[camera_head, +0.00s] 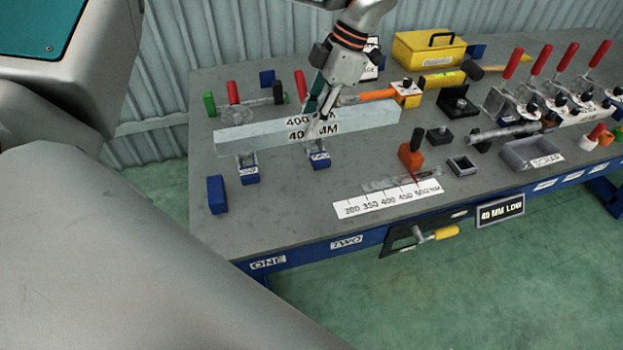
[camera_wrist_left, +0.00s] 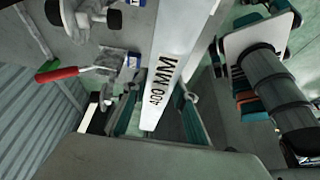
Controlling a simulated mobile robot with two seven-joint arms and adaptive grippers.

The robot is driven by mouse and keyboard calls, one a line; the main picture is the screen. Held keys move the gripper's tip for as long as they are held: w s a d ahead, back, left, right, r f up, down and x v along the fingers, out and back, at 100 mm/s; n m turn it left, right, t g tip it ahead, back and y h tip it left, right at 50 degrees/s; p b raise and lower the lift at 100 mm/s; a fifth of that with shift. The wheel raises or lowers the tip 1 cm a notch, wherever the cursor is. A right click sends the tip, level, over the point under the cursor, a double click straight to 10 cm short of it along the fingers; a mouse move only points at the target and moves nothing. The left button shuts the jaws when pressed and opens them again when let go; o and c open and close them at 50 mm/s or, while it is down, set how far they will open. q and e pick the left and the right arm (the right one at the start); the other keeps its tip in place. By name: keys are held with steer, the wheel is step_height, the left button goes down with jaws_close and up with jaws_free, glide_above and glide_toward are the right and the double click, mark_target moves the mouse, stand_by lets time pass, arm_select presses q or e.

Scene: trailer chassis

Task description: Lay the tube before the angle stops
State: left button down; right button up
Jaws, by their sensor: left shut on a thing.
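The tube (camera_head: 365,116) is a long pale grey bar marked 400 MM. It lies level, left to right, over the left part of the bench. My left gripper (camera_head: 316,122) comes down from above and is shut on the tube near its middle. In the left wrist view the tube (camera_wrist_left: 178,45) runs between the left gripper's fingers (camera_wrist_left: 160,112). Two small labelled blue brackets, one at left (camera_head: 248,168) and one at right (camera_head: 320,160), stand just in front of the tube. I cannot tell whether the tube touches them. What seems my right gripper (camera_wrist_left: 250,45) shows in the left wrist view, its jaws unclear.
Red-handled clamps (camera_head: 301,87) stand behind the tube. A loose blue block (camera_head: 216,194) sits front left. A scrap tray (camera_head: 531,152) and yellow box (camera_head: 428,48) are farther right.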

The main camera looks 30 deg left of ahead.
arm_select(q)
step_height(320, 180, down, 19)
steer(key=shift+f, duration=0.1)
stand_by(0.6)
steer(key=c, duration=1.6)
jaws_free()
steer(key=shift+s, duration=0.1)
steer(key=b+v, duration=0.1)
steer(key=v, duration=1.1)
steer(key=shift+d, duration=0.1)
